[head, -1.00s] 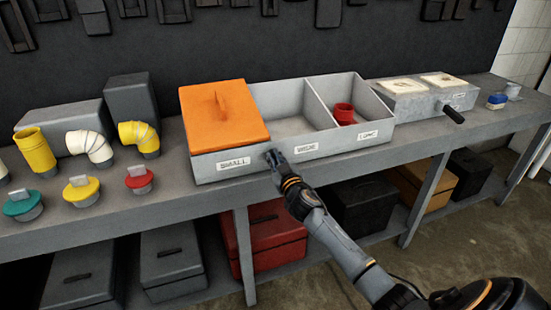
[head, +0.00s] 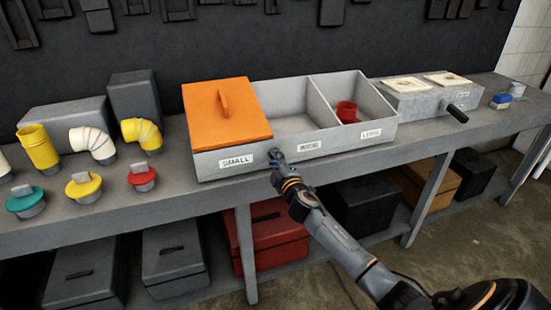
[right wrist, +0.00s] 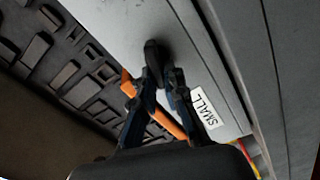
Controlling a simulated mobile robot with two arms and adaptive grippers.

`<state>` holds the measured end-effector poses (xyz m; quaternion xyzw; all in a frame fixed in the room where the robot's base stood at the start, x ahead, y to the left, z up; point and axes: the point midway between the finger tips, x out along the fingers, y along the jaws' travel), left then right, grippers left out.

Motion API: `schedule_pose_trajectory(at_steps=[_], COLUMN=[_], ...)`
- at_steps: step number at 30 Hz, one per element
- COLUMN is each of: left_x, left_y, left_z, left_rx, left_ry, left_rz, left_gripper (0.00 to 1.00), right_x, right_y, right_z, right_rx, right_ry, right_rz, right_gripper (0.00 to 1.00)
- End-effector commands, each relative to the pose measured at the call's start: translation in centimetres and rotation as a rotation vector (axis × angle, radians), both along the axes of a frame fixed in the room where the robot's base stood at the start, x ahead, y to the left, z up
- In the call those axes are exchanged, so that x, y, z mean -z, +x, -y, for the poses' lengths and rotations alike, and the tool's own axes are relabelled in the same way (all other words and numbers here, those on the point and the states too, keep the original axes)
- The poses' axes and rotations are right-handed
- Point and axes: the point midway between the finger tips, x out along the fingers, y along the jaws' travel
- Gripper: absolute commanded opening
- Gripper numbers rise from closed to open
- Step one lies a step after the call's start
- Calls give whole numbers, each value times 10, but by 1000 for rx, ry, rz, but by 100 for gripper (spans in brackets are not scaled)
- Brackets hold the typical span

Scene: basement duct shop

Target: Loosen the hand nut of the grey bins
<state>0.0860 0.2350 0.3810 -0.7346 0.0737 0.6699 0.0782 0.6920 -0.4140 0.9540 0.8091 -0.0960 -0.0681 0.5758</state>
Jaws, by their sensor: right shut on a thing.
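The grey bins (head: 350,147) stand on the workbench as one box with three compartments. An orange lid (head: 222,128) with a handle covers the left one, labelled SMALL. My right gripper (head: 275,157) is at the front wall, between the SMALL and WIDE labels. In the right wrist view, its fingers (right wrist: 160,84) are closed on the small dark hand nut (right wrist: 152,52) at the wall. The fingers hide part of the nut, and its thread is not visible. My left gripper is not in view.
A red collar (head: 347,111) lies in the right compartment. A grey box with a black handle (head: 457,113) stands to the right. Yellow and white duct elbows (head: 93,144) and capped fittings (head: 83,187) stand to the left. Toolboxes (head: 265,234) fill the lower shelf.

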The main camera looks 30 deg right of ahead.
Motion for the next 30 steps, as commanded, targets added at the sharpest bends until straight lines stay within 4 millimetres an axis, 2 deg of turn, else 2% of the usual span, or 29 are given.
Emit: schedule_pose_trajectory(at_steps=[13, 30], left_x=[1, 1], left_y=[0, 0], left_z=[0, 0], left_rx=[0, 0], left_ry=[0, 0], left_rz=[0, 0], left_gripper=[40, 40], right_x=[4, 5], right_y=[0, 0], right_z=[-1, -1], right_rx=[-1, -1], right_ry=[-276, -342], right_rz=[-67, -84], right_gripper=[0, 0])
